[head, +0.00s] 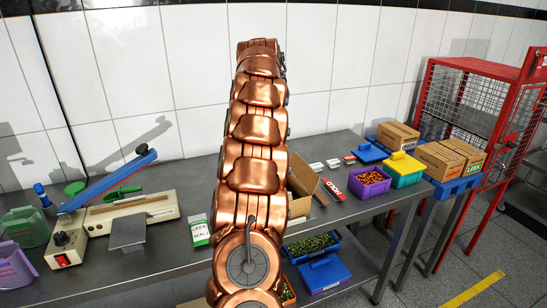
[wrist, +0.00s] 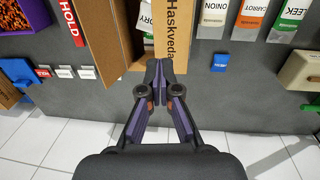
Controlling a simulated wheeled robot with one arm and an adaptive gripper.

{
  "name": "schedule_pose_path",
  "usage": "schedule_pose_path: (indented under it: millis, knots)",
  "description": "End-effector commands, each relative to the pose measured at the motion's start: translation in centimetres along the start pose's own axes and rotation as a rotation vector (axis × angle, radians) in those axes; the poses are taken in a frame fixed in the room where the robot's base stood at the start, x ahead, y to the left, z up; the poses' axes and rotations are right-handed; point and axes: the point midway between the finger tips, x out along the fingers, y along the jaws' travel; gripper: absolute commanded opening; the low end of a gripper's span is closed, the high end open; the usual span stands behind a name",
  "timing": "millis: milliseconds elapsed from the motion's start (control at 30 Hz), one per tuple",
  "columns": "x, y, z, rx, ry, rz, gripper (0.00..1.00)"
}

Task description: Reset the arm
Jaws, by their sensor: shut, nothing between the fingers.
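My copper-coloured arm (head: 255,130) rises through the middle of the head view, in front of the table and wall. Its gripper end cannot be made out there. In the wrist view my gripper (wrist: 159,82) points at the table, with its two dark, purple-sided fingers together and nothing between them.
The grey steel table (head: 350,212) carries a sealer with a blue lever (head: 110,180), a leek packet (head: 199,233), a purple bin (head: 369,190) and a yellow-lidded bin (head: 403,178). Cartons (head: 440,160) and a red mesh cage (head: 465,95) stand right.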

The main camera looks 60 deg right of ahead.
Motion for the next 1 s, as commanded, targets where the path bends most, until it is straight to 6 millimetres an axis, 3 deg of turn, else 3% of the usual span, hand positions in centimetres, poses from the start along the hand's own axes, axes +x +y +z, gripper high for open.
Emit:
schedule_pose_path:
  millis: [333,767,867,1000]
  knots:
    - [-2.3,0.3,-0.1,0.002,0.004,0.002,0.00]
    - [-2.7,0.2,0.0,0.000,0.003,0.000,0.00]
    - [-2.9,-0.5,-0.1,-0.011,0.003,-0.002,0.00]
    - [-3.6,-4.0,0.0,-0.068,0.003,-0.013,0.00]
